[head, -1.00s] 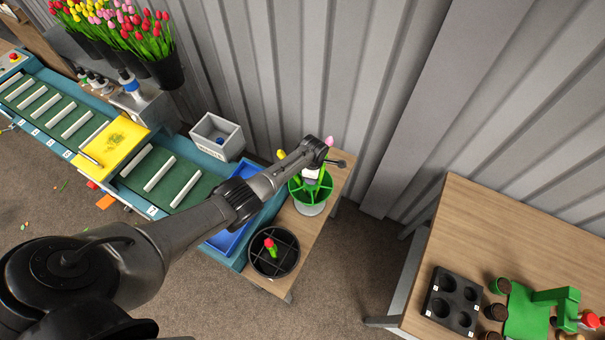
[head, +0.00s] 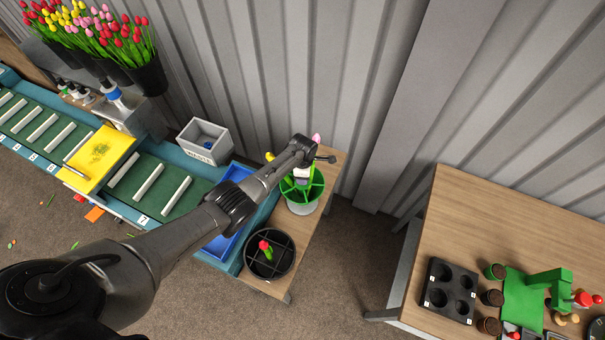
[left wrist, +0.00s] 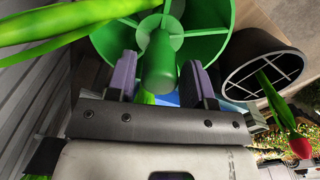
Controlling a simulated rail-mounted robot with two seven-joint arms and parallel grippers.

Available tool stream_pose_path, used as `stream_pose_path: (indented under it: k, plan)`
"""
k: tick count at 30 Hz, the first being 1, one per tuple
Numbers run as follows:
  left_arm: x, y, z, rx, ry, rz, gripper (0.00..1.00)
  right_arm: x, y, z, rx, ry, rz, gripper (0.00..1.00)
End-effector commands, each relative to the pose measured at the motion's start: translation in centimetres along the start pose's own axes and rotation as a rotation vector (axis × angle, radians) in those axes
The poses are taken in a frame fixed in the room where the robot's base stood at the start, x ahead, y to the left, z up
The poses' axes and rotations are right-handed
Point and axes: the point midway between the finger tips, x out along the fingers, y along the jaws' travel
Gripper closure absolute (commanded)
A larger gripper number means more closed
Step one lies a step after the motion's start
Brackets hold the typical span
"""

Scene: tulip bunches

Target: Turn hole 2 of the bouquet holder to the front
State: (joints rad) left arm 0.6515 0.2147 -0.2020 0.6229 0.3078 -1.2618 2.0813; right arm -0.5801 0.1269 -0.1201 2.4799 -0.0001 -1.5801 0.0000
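The bouquet holder, a green spoked wheel (head: 313,192) on a white pot, stands at the far end of the small wooden stand. Its rim and central knob (left wrist: 160,62) fill the top of the left wrist view. My left gripper (left wrist: 163,78) is over the holder, with one finger on each side of the knob; whether they press on it I cannot tell. A pink tulip (head: 316,138) and a yellow tulip (head: 269,157) show beside the gripper. No hole number is legible, and my arm hides part of the wheel. My right gripper is not in view.
A black divided round container (head: 284,267) holding a red tulip stands nearer on the stand. A blue tray (head: 213,247), a grey box (head: 205,148) and a green conveyor (head: 180,184) lie left. A wooden table (head: 470,205) stands right, across open floor.

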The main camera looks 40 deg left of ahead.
Motion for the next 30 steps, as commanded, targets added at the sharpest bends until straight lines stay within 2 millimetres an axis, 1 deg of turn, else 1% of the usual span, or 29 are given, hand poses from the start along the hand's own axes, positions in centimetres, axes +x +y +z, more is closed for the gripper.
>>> stream_pose_path:
  k: [1,3,4,10,14,17,23,30]
  plan:
    - [0.1,0.0,0.0,0.0,0.0,0.0,0.47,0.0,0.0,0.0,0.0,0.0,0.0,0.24]
    - [0.1,0.0,0.0,0.0,0.001,0.0,0.41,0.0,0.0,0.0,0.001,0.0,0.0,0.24]
    - [0.1,0.0,0.0,0.0,0.001,0.0,0.4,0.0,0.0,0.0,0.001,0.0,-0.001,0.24]
    - [0.1,-0.1,-0.1,0.0,0.001,0.0,0.4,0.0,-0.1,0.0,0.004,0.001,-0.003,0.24]
    - [-0.6,0.0,-0.1,0.0,0.0,0.001,0.4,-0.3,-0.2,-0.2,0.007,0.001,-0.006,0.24]
    - [-1.9,0.0,-0.1,0.0,-0.001,0.002,0.4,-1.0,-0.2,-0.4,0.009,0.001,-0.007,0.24]
    - [-5.5,0.0,-0.1,0.001,-0.002,0.004,0.4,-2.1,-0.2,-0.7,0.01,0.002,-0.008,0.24]
    - [-9.8,0.0,0.0,0.0,-0.001,0.002,0.4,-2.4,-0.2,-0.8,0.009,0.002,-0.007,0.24]
